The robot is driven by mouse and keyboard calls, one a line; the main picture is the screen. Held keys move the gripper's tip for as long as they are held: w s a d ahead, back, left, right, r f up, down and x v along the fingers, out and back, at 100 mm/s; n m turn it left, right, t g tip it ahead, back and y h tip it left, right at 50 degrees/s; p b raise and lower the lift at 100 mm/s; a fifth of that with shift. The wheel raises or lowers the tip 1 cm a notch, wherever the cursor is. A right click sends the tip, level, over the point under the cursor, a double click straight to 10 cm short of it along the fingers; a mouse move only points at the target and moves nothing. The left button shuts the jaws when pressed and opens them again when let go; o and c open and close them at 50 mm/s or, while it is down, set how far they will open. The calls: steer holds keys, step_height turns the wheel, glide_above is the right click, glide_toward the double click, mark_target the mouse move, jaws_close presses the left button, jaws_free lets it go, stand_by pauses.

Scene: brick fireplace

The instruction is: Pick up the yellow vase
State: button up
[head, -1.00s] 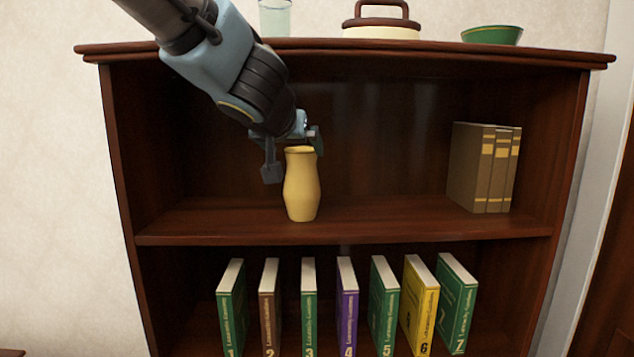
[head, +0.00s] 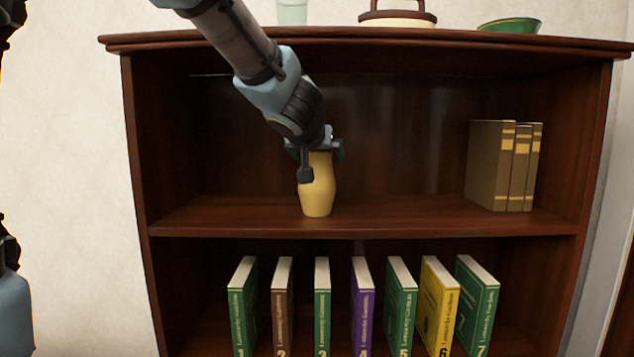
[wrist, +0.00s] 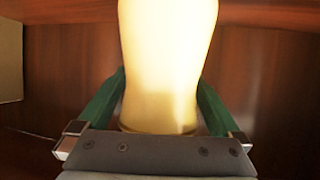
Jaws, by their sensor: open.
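The yellow vase (head: 318,190) stands upright on the upper shelf (head: 400,216) of the dark wooden bookcase, left of its middle. My gripper (head: 322,168) is open and reaches down at the vase's upper part, hiding its rim in the head view. One finger shows in front of the vase's left side, the other at its right. In the wrist view the vase (wrist: 165,70) fills the middle, brightly lit, and the green fingers of my gripper (wrist: 160,95) lie one on each side of it. Whether they touch it I cannot tell.
Brown books (head: 490,165) stand at the right end of the same shelf. Numbered books (head: 362,300) stand on the shelf below. A lidded pot (head: 397,18), a green bowl (head: 510,25) and a glass (head: 292,12) sit on top. The shelf between vase and brown books is clear.

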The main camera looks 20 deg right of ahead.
steer(key=c, duration=1.3)
steer(key=shift+c, duration=0.5)
steer(key=shift+r, duration=0.2)
